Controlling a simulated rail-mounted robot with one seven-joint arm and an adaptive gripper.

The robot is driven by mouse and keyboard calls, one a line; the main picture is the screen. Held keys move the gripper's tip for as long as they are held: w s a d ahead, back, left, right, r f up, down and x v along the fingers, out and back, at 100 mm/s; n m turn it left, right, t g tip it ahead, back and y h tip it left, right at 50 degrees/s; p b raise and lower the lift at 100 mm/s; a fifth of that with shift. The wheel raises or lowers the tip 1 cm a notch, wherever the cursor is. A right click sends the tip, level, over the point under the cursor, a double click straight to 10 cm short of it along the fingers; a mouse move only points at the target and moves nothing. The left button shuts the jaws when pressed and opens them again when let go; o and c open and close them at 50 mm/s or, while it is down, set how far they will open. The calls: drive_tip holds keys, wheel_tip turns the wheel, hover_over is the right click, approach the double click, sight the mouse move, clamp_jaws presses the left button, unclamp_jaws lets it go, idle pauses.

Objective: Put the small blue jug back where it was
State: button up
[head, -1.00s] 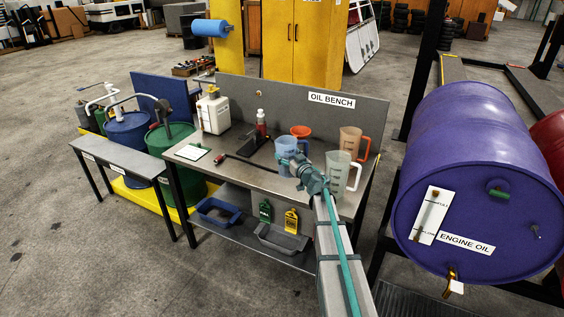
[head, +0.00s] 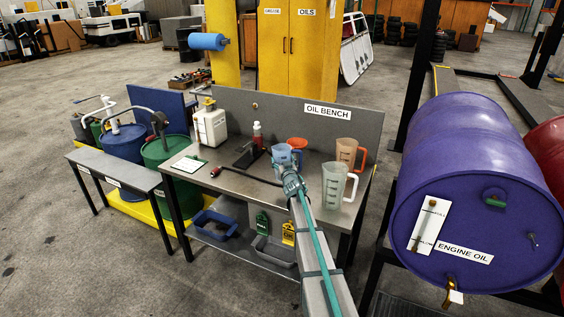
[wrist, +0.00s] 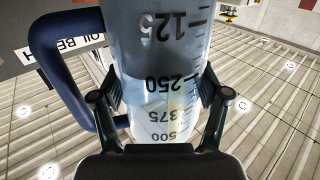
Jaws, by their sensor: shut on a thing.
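The small blue jug (head: 282,153) is a translucent light-blue measuring jug with a dark blue handle. In the head view it is at the rear middle of the oil bench, with my gripper (head: 291,181) on its near side. In the wrist view the jug (wrist: 155,70) fills the middle, with black volume marks. The fingers of my gripper (wrist: 158,100) are shut on its two sides, the handle to the picture's left. The wrist picture is upside down, so the jug is roughly upright. Its base is hidden in the head view; I cannot tell whether it touches the bench.
On the oil bench (head: 235,186), a clear jug (head: 334,188) and an orange jug (head: 347,152) stand close to the right. An orange-red funnel-like item (head: 298,143) is just behind. The purple engine oil drum (head: 475,190) is right.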

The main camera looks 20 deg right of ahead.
drive_tip(key=shift+f+b, duration=3.2)
drive_tip(key=shift+f, duration=0.05)
drive_tip(key=shift+f, duration=0.15)
